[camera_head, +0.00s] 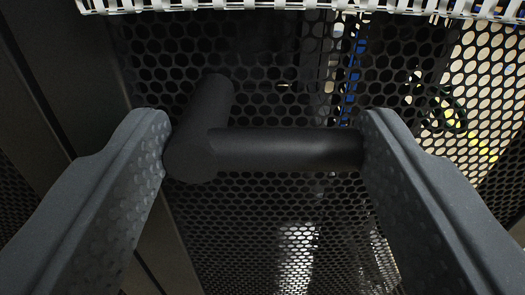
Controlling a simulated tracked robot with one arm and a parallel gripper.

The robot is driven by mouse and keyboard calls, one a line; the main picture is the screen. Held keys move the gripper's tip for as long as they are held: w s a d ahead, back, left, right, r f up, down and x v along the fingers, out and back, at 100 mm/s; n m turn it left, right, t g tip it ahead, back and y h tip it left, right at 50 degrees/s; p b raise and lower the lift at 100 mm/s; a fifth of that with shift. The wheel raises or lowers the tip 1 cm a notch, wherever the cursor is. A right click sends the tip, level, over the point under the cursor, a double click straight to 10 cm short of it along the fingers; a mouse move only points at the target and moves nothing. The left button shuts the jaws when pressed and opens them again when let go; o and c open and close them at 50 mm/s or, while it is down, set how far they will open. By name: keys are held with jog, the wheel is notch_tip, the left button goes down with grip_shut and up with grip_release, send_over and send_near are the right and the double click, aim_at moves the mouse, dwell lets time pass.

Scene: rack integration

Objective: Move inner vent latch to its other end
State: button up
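The black latch (275,149) has a rounded elbow at its left, a short arm rising to the perforated panel, and a bar running level to the right. My gripper (262,118) has its two grey fingers wide apart, one on each side of the latch. The left finger is by the rounded elbow and the right finger is by the bar's right end. I cannot tell whether either finger touches the latch. The right finger borders or hides the tip of the bar.
A dark perforated panel (250,205) lies behind the latch. A white slotted strip (300,6) crosses the top. Dark frame members (60,65) stand at the left. Blue and green cables show through the holes at the right.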

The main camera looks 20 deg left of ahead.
jog(key=shift+d+r, duration=0.2)
jog(key=shift+d, duration=0.25)
jog(key=n, duration=0.2)
jog(key=r+n, duration=0.1)
jog(key=n, duration=0.1)
jog(key=n+p, duration=0.1)
jog(key=n, duration=0.2)
jog(key=shift+s+a+r, duration=0.1)
jog(key=shift+a+r, duration=0.1)
jog(key=shift+r, duration=0.15)
jog(key=n, duration=0.2)
jog(key=a+n, duration=0.1)
jog(key=n, duration=0.1)
jog(key=n+b, duration=0.1)
jog(key=n, duration=0.1)
jog(key=shift+s+a+r, duration=0.15)
jog(key=shift+r, duration=0.15)
jog(key=shift+s+a+n+b, duration=0.1)
jog(key=shift+a+n+b, duration=0.2)
jog(key=shift+n, duration=0.55)
jog(key=shift+s+a+n+b, duration=0.15)
jog(key=shift+n+b, duration=0.25)
jog(key=shift+n, duration=0.4)
jog(key=shift+w+a+n+b, duration=0.1)
jog(key=shift+a+n+b, duration=0.25)
jog(key=shift+n, duration=0.5)
jog(key=shift+a, duration=0.1)
jog(key=o, duration=0.8)
jog(key=shift+s, duration=0.1)
jog(key=shift+f, duration=0.1)
